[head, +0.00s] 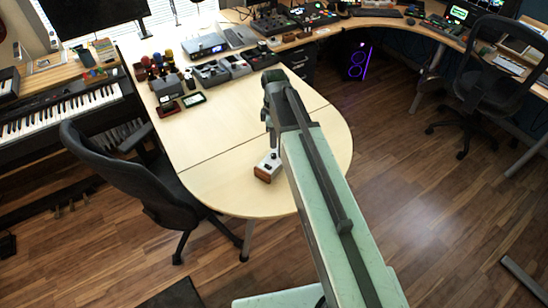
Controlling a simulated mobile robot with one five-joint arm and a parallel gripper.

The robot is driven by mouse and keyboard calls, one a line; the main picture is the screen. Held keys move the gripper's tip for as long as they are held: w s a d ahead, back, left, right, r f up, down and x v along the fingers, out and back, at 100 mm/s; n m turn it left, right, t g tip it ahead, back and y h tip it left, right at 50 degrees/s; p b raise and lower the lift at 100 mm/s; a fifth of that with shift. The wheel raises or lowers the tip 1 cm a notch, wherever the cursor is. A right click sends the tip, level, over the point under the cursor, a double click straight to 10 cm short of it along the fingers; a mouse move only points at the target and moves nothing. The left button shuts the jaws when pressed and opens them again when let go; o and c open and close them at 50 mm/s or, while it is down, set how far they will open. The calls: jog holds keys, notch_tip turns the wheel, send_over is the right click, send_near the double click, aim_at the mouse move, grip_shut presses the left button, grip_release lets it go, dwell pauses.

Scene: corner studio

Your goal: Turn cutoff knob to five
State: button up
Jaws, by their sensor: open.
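A small pale box with brown wooden sides (267,168) sits on the light wooden table, near its rounded front end. Small dark controls show on its top, but they are too small to tell which is the cutoff knob or where it points. My gripper (270,135) hangs from the end of my arm, above and just behind the box in the picture. It is open, and nothing shows between its fingers. My arm hides the table to the right of the box.
Several small devices and pedals (222,72) stand at the table's back. A black office chair (135,165) is at the table's left edge, beside a keyboard (62,112). The table left of the box is clear.

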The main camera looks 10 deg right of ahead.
aim_at(274, 155)
jog(key=shift+s+a+f, duration=0.15)
jog(key=shift+s+f, duration=0.05)
jog(key=shift+f, duration=0.05)
notch_tip(274, 155, down, 8)
jog(key=b, duration=0.7)
jog(key=shift+b, duration=0.4)
jog(key=shift+r, duration=0.15)
grip_shut()
